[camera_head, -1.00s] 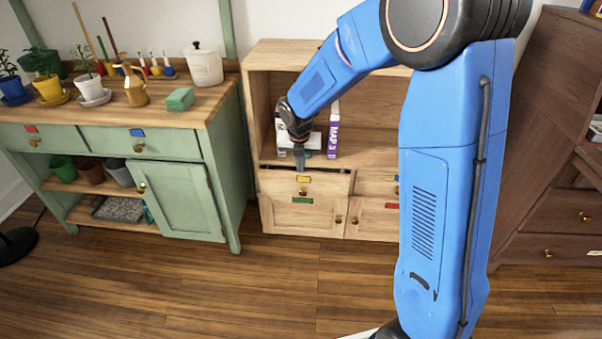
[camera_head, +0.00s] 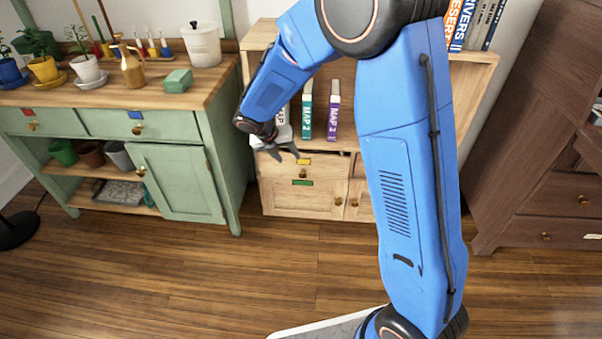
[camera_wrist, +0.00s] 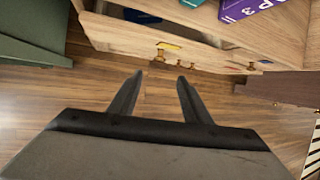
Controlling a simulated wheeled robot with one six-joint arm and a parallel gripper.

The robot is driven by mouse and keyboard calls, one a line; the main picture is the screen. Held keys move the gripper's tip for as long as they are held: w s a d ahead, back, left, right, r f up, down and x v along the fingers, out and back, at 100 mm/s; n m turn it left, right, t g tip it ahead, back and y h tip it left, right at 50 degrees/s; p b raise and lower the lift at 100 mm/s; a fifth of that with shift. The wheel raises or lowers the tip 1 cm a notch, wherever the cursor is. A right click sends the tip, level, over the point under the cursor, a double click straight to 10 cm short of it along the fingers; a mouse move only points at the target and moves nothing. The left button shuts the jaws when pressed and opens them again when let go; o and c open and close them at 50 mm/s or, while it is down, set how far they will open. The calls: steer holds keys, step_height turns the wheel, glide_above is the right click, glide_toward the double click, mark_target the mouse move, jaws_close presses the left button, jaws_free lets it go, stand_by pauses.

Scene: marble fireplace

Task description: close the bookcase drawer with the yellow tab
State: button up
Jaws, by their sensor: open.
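The bookcase drawer (camera_head: 286,169) with the yellow tab (camera_head: 304,161) is in the upper left of the bookcase's lower part. In the wrist view, the drawer front (camera_wrist: 125,38) stands out from the bookcase, with a dark gap behind its top edge. Its yellow tab (camera_wrist: 169,46) and a brass knob show there too. My gripper (camera_head: 288,156) is open and empty in front of the drawer, near the tab. In the wrist view, the spread fingers (camera_wrist: 160,78) point toward the drawer front and appear apart from it.
Below is a door with a green tab (camera_head: 302,183). Books (camera_head: 306,112) stand on the shelf above. A green cabinet (camera_head: 180,190) is close on the left, and a dark wooden dresser (camera_head: 530,215) is on the right. The wood floor (camera_head: 200,280) in front is clear.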

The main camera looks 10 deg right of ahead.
mark_target(301, 173)
steer(key=x, duration=1.5)
steer(key=shift+f, duration=0.3)
jaws_close()
steer(key=shift+w+d+r, duration=0.1)
steer(key=shift+w+d, duration=0.1)
steer(key=shift+w, duration=0.5)
steer(key=shift+w+d+f, duration=0.1)
steer(key=shift+w+d, duration=0.15)
steer(key=shift+w, duration=0.45)
steer(key=shift+w+d+r, duration=0.1)
steer(key=shift+w+d, duration=0.1)
steer(key=shift+w, duration=0.5)
